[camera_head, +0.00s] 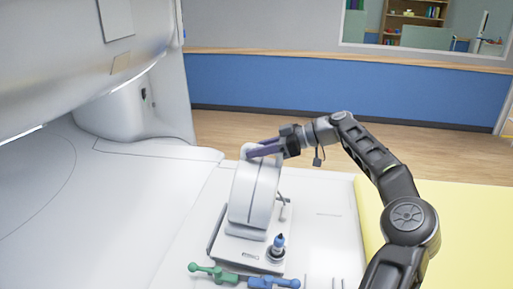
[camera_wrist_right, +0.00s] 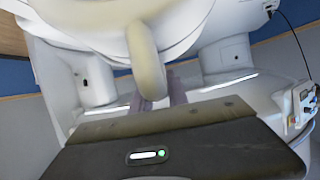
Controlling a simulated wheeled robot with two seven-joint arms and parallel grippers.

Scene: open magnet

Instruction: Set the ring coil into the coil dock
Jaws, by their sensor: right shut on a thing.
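The ring coil (camera_head: 255,190) is a wide white band with a dark seam, seen nearly edge-on and leaning slightly. In the right wrist view a pale curved part (camera_wrist_right: 147,60), apparently of the coil, shows by my fingers (camera_wrist_right: 158,100). The coil dock (camera_head: 236,251) is a light grey base with a cradle directly below the coil. The coil's lower edge is at the cradle; I cannot tell if it is fully seated. My left gripper is out of view.
A green piece (camera_head: 213,273) and a blue piece (camera_head: 273,282) lie in front. The white scanner (camera_head: 85,50) fills the left. A yellow surface (camera_head: 465,225) lies right, behind my arm.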

